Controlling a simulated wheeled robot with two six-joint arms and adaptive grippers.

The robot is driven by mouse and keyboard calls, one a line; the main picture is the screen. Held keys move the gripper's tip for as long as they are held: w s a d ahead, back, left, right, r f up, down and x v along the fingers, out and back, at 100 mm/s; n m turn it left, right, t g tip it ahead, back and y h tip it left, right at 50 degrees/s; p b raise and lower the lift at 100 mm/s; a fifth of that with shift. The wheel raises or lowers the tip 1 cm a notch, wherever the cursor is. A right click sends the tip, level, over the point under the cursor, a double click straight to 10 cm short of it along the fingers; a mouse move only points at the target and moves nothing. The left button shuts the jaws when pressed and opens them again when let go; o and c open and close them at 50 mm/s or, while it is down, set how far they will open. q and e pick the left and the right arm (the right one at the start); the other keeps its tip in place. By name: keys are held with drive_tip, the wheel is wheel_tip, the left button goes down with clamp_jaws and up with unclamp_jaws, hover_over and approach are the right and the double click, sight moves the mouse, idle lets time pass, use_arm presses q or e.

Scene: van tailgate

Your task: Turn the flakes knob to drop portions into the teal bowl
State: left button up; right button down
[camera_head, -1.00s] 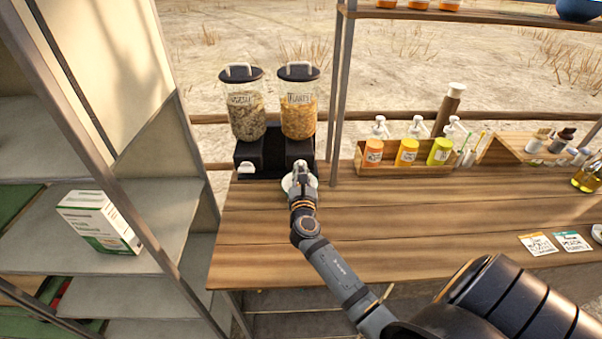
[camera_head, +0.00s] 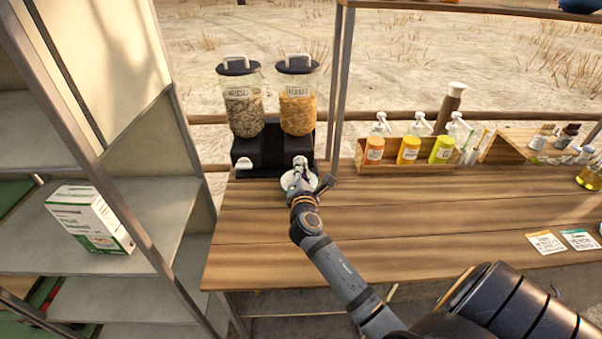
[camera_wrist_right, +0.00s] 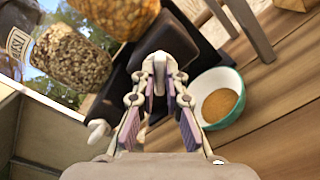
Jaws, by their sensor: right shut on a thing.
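The flakes dispenser (camera_head: 298,105) is the right one of two clear jars with dark lids, filled with orange flakes. Its black base (camera_head: 262,150) stands at the back left of the counter. My right gripper (camera_head: 300,165) is at the front of the base, below the flakes jar. In the right wrist view, its fingers (camera_wrist_right: 160,68) are shut on the pale flakes knob, which they mostly hide. The teal bowl (camera_wrist_right: 229,77) is white inside and holds a brown-orange heap. It stands on the counter beside the fingers; in the head view my gripper partly covers it. My left gripper is out of view.
The muesli dispenser (camera_head: 243,108) stands left of the flakes, with its own white knob (camera_head: 244,163). A wooden tray (camera_head: 405,168) of bottles is to the right, past a metal post (camera_head: 340,90). A shelf with a box (camera_head: 88,220) is at left. The counter's middle is clear.

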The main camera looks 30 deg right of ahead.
drive_tip(key=shift+f+m+b, duration=0.2)
drive_tip(key=shift+m+b, duration=1.9)
drive_tip(key=shift+m, duration=1.7)
drive_tip(key=shift+m, duration=0.3)
drive_tip(key=c, duration=1.4)
unclamp_jaws()
drive_tip(key=shift+d, duration=0.1)
drive_tip(key=shift+s, duration=0.1)
drive_tip(key=v, duration=0.7)
drive_tip(key=shift+s, duration=0.25)
